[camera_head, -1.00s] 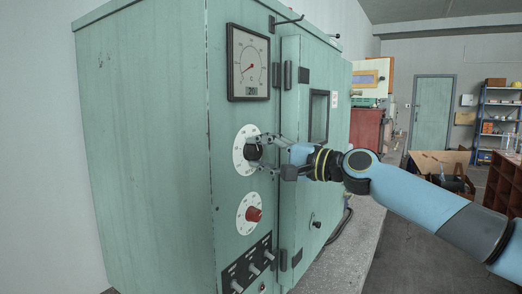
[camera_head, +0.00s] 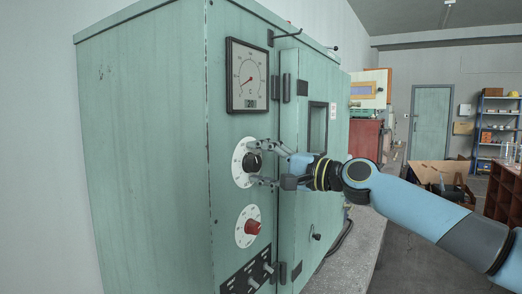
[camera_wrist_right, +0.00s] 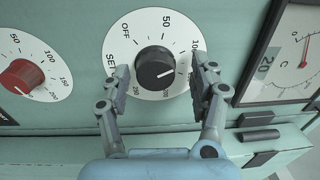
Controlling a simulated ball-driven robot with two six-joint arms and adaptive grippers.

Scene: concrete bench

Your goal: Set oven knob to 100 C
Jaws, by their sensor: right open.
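The black oven knob (camera_head: 253,163) sits on a white round dial (camera_head: 239,178) on the green oven's front panel. In the right wrist view the knob (camera_wrist_right: 155,68) has a white line pointing right and slightly down, toward the stretch between 100 and 200. A finger partly covers that stretch of the scale. My right gripper (camera_head: 259,163) is open at the knob. In the right wrist view its fingers (camera_wrist_right: 162,72) stand either side of the knob, with gaps between. My left gripper is not in view.
A red knob (camera_head: 252,227) on its own dial sits below. A gauge (camera_head: 248,76) with a display reading about 20 is above. Toggle switches (camera_head: 255,275) line the panel's bottom. The oven door (camera_head: 300,200) and its handles are close on the right.

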